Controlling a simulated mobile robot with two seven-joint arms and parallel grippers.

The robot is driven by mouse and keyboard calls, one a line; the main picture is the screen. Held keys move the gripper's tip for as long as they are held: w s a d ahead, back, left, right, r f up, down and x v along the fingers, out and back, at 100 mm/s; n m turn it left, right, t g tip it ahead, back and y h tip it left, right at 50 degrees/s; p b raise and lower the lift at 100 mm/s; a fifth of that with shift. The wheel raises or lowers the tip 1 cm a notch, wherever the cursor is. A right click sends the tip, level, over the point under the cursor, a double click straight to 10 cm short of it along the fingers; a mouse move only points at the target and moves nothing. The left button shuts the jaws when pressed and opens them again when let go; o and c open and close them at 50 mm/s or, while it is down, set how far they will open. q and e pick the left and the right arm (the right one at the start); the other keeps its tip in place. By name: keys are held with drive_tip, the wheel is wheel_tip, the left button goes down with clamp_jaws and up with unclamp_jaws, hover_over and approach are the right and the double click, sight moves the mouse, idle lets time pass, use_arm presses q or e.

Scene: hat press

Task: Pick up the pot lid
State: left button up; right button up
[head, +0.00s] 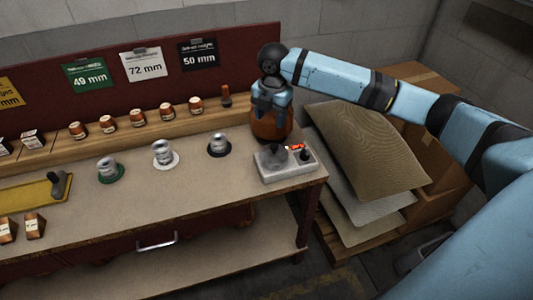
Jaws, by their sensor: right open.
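A round brown pot (272,125) stands at the right back of the workbench. My right gripper (270,108) is directly over its top, pointing down, and is open. The gripper covers the top of the pot, so I cannot make out the lid or whether the fingers touch it. My left gripper is not in view.
Metal pieces on green, white and black discs (219,152) stand to the left. A wooden ledge (150,130) with small jars runs behind. Sacks (366,160) are stacked on the right.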

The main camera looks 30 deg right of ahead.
sight(275, 145)
drive_tip(key=f, duration=0.4)
drive_tip(key=d+f, duration=0.1)
drive_tip(key=f, duration=0.7)
drive_tip(key=shift+d+f, duration=0.15)
drive_tip(key=shift+d, duration=0.1)
drive_tip(key=c, duration=1)
